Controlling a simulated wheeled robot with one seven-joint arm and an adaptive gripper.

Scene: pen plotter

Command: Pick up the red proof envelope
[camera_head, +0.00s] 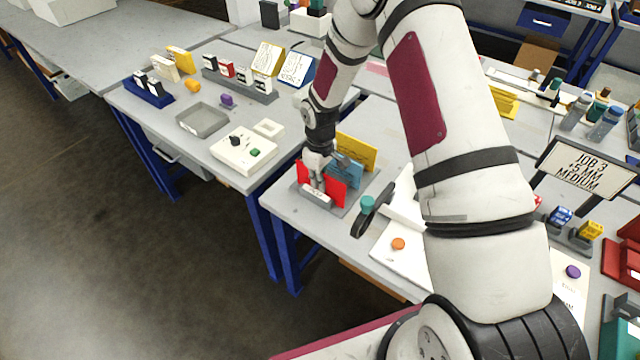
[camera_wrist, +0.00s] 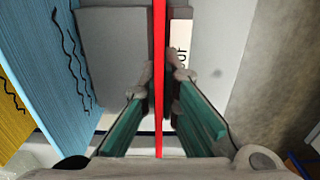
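The red proof envelope (camera_head: 328,186) stands upright in the front slot of a grey rack (camera_head: 339,208), at the table's near left corner. In the wrist view the envelope (camera_wrist: 159,60) is seen edge-on as a thin red strip. My gripper (camera_wrist: 163,75) points down over it, one finger on each side, with both tips close against its faces. It looks shut on the envelope, whose lower edge is still down in the rack. In the head view my gripper (camera_head: 318,178) hides part of the red face.
A blue envelope (camera_head: 346,172) and a yellow envelope (camera_head: 357,152) stand behind the red one in the rack. A teal-topped tool (camera_head: 367,203) is just right of the rack. A gap to the floor separates this table from the left one.

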